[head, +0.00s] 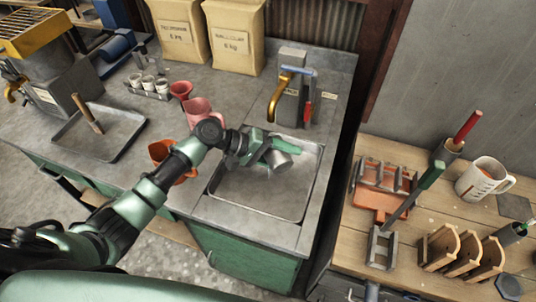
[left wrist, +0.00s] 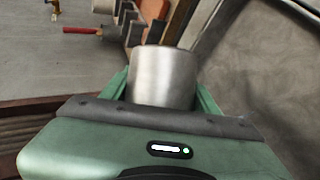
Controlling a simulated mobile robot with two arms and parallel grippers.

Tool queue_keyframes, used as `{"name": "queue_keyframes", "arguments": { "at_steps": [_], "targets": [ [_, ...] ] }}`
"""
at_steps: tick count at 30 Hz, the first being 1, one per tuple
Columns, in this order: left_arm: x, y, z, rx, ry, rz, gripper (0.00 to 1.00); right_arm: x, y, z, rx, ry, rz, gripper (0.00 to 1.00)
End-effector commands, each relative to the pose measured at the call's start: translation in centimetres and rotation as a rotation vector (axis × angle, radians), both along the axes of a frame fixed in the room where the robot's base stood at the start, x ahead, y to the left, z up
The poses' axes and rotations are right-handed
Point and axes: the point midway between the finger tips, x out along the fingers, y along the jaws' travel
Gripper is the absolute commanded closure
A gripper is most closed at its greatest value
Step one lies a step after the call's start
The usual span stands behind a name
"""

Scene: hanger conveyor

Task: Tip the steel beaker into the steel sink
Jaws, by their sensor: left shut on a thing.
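The steel beaker (head: 280,161) is held by my left gripper (head: 268,152) over the steel sink (head: 244,197). In the head view the beaker looks tilted, with its side partly hidden by the green fingers. In the left wrist view the beaker (left wrist: 163,77) stands between the two green fingers (left wrist: 163,92), which are shut on it. The sink's basin below looks empty where it shows. I cannot see whether anything is in the beaker. My right gripper is not in view.
A tap with a yellow spout (head: 278,97) stands behind the sink. A pink jug (head: 199,112), a red cup (head: 181,90) and an orange jug (head: 163,152) stand left of it. A metal tray (head: 98,132) lies further left. A wooden bench (head: 340,225) with tools stands at right.

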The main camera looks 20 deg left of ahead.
Motion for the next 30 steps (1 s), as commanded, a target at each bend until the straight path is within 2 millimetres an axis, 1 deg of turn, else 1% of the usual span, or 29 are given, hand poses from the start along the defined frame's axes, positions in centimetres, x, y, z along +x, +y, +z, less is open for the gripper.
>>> {"name": "queue_keyframes", "arguments": {
  "at_steps": [9,30],
  "targets": [
    [0.19,0.07,-0.26,-0.059,0.058,0.001,0.94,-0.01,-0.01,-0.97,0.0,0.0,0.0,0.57],
    [0.16,0.11,-0.26,-0.067,0.069,0.001,0.94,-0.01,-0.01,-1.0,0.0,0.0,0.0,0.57]
  ]
}}
